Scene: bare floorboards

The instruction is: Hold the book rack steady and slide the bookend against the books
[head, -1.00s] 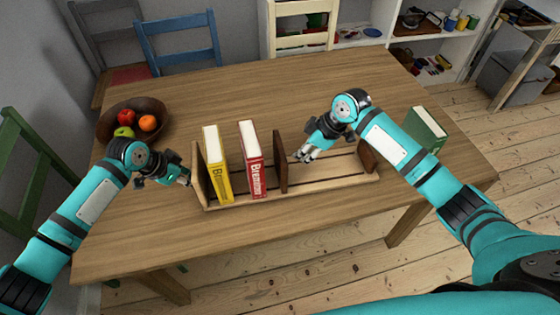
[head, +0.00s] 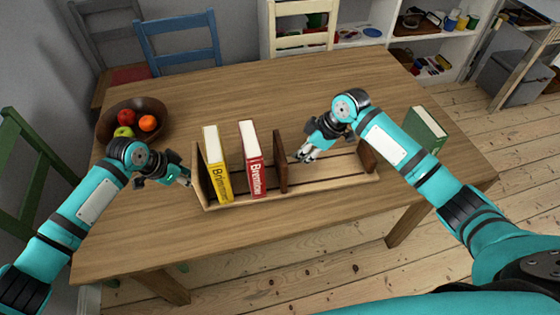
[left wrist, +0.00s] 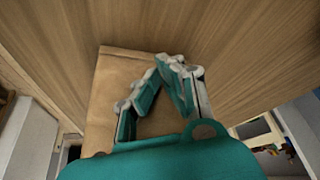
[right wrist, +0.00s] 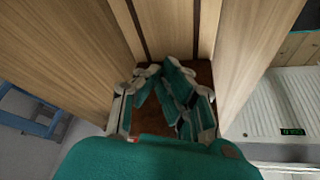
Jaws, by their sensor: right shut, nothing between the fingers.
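The wooden book rack (head: 330,181) lies along the table's front. A yellow book (head: 217,165) and a red book (head: 252,160) stand in its left half with a gap between them. The dark brown bookend (head: 281,162) stands upright right of the red book, with a small gap. My right gripper (head: 305,156) is shut and empty, above the rack just right of the bookend. In the right wrist view its fingers (right wrist: 163,70) point at a dark brown surface. My left gripper (head: 187,180) is at the rack's left end; whether its fingers (left wrist: 155,85) grip the end panel is unclear.
A bowl of fruit (head: 110,117) stands at the back left. The middle and back of the table (head: 255,95) are clear. Chairs stand behind and left.

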